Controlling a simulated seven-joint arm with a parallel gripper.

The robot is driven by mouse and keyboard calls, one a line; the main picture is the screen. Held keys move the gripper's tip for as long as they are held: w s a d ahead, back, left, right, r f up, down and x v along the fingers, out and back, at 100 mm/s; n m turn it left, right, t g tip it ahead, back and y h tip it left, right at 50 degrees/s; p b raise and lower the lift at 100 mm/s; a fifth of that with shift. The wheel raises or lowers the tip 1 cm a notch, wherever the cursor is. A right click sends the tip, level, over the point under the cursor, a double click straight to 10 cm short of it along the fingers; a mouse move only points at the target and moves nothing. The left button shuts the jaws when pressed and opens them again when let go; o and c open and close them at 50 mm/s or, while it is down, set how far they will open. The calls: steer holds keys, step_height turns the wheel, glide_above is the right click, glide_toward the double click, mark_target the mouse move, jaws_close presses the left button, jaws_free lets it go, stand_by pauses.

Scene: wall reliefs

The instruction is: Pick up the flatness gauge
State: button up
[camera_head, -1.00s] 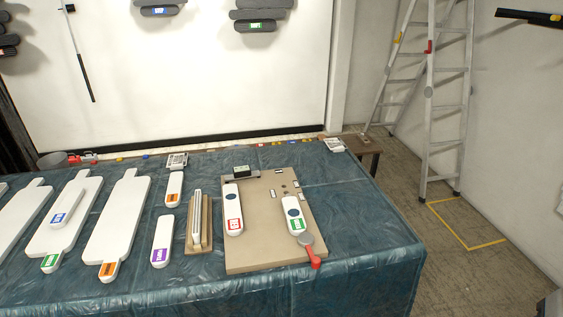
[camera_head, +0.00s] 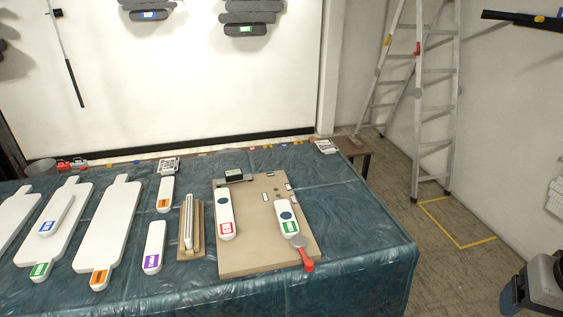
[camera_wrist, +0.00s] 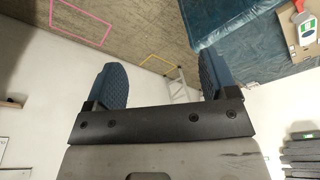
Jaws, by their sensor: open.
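No thing carries a readable name, so I cannot tell for sure which one is the flatness gauge. On the tan board (camera_head: 255,240) lie two white rounded handheld pieces with dark round spots: a red-labelled piece (camera_head: 224,210) at left and a green-labelled piece (camera_head: 286,212) at right. A small dark device with a display (camera_head: 234,176) sits at the board's back left edge. A red-handled tool (camera_head: 306,262) lies at its front right edge. My gripper (camera_wrist: 163,82) is open and empty in the wrist view, with blue pads apart, away from the table.
Left of the board are a tan holder with a pale bar (camera_head: 190,228), a purple-labelled white piece (camera_head: 154,246), an orange-labelled piece (camera_head: 165,193) and several white paddle-shaped boards (camera_head: 108,225). A ladder (camera_head: 432,110) stands behind right. The blue-covered table (camera_head: 360,250) is clear at right.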

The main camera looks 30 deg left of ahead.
steer(key=w+a+r+n, duration=0.35)
steer(key=w+a, duration=0.35)
steer(key=w, duration=0.3)
steer(key=w+a+r+n, duration=0.2)
steer(key=w+a+n, duration=0.3)
steer(key=w, duration=0.5)
steer(key=w+a+f+n+g, duration=0.1)
steer(key=w+a+f+n, duration=0.15)
steer(key=w+a, duration=0.75)
steer(key=w+a+f+n+g, duration=0.1)
steer(key=w+a+n, duration=0.35)
steer(key=a, duration=0.95)
steer(key=n, duration=1.1)
glide_above(233, 172)
steer(key=d, duration=0.1)
steer(key=shift+g, duration=0.3)
step_height(233, 172, down, 25)
steer(key=shift+w+f, duration=0.1)
steer(key=shift+f, duration=0.1)
steer(key=shift+a+f+n, duration=0.25)
steer(key=shift+a+f, duration=0.05)
steer(key=shift+a, duration=0.15)
steer(key=shift+s, duration=0.2)
